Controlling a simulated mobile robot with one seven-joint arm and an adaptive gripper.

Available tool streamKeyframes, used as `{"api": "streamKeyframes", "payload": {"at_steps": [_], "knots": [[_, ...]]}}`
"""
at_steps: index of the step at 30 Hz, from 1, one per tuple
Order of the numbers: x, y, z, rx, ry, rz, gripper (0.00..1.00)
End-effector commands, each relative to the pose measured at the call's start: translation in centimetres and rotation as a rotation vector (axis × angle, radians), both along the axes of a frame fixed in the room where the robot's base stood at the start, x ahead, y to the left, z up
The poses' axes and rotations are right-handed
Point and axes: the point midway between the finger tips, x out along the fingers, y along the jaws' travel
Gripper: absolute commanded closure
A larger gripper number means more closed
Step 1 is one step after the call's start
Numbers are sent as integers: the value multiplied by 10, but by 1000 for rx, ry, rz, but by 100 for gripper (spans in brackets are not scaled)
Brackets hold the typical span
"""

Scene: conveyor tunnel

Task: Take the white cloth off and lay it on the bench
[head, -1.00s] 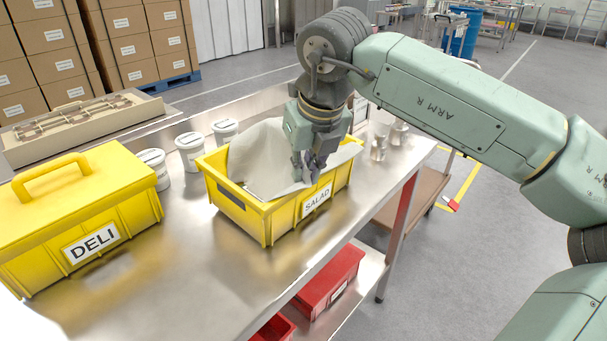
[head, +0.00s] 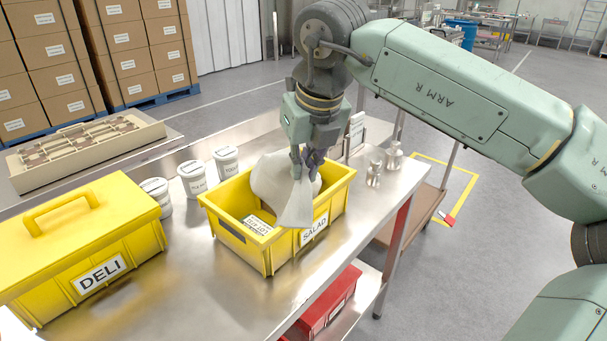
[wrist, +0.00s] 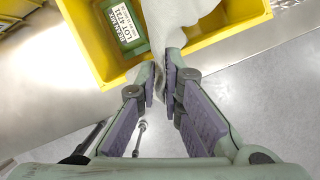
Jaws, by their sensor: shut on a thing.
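My gripper (head: 306,168) is shut on the white cloth (head: 291,203) above the yellow SALAD bin (head: 268,246). The cloth hangs bunched from the fingers, and its lower end drapes over the bin's front wall beside the SALAD label. In the wrist view the cloth (wrist: 180,20) runs from between the fingertips (wrist: 166,85) across the yellow bin (wrist: 92,55). A green pack with a white LOT label (wrist: 125,24) lies inside the bin, and it also shows in the head view (head: 258,226). The metal bench (head: 190,275) is under the bin.
A closed yellow DELI box (head: 85,245) stands at the left. White tubs (head: 193,179) stand behind the bin, and small metal containers (head: 375,172) to its right. The bench front between the two yellow containers is clear. A red bin (head: 330,302) sits on the lower shelf.

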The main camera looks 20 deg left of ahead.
Motion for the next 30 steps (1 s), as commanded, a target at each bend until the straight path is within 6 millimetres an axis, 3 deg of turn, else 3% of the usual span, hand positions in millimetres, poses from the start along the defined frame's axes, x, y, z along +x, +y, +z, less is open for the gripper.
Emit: {"api": "streamKeyframes", "payload": {"at_steps": [1,6,17,25,30], "knots": [[0,0,16,1,-2,0,100],[0,1,34,2,-1,-1,100],[0,1,40,3,-1,0,100],[0,1,101,5,-4,-2,100],[0,1,124,4,-2,-1,100]]}}
